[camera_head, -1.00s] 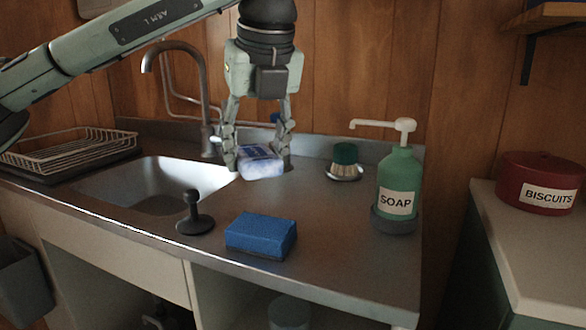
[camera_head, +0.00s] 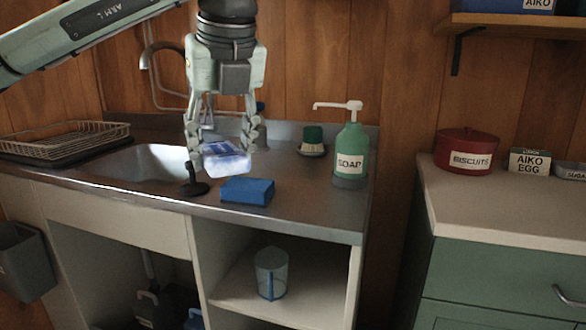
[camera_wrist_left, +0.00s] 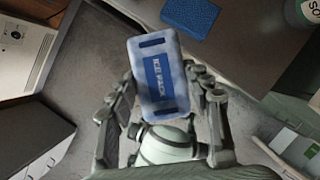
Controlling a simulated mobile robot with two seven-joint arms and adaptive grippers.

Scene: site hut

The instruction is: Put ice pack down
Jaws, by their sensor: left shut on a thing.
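The ice pack (camera_head: 226,160) is a pale blue and white block with a dark blue label. My left gripper (camera_head: 222,142) is shut on it and holds it above the metal counter (camera_head: 300,207), near the sink's right edge. In the left wrist view the ice pack (camera_wrist_left: 158,75) shows its label upward between the fingers of the left gripper (camera_wrist_left: 165,100). The gap between the pack and the counter is hard to judge. My right gripper is in none of the views.
A blue sponge (camera_head: 247,191) lies just right of the pack, and a black plunger-shaped stopper (camera_head: 194,184) stands to its left. The sink basin (camera_head: 150,163), a scrubbing brush (camera_head: 313,141) and a green soap bottle (camera_head: 352,150) are nearby. The counter's right front is clear.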

